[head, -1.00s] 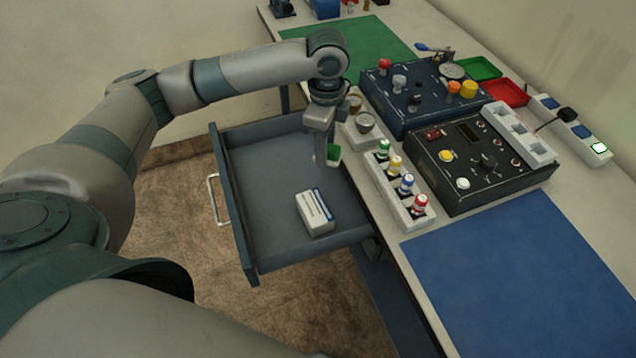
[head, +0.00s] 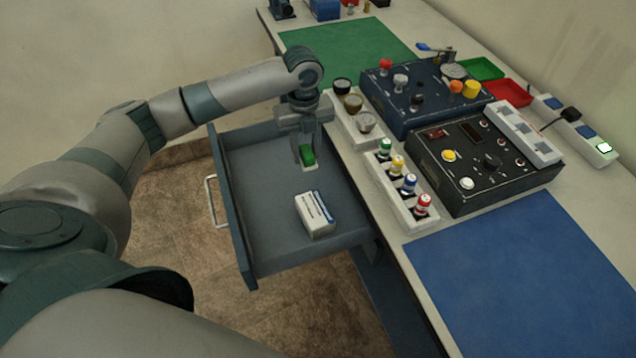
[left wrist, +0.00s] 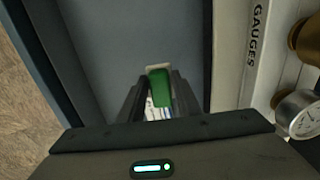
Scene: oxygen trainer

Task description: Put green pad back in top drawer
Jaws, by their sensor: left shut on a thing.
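The green pad (head: 308,157) is a small green block with a pale part under it. My left gripper (head: 305,160) is shut on it and holds it over the open top drawer (head: 262,215), in the far part beside the table edge. In the left wrist view the pad (left wrist: 159,88) sits between the fingertips (left wrist: 158,95). Whether its underside touches the drawer floor I cannot tell. A white and blue box (head: 315,213) lies in the drawer, nearer the front. My right gripper is not in view.
The table edge borders the drawer on the right, with a gauge rack (head: 357,122) and a rack of coloured-cap bottles (head: 402,190) close to it. Two control boxes stand behind them. The drawer's middle floor is clear.

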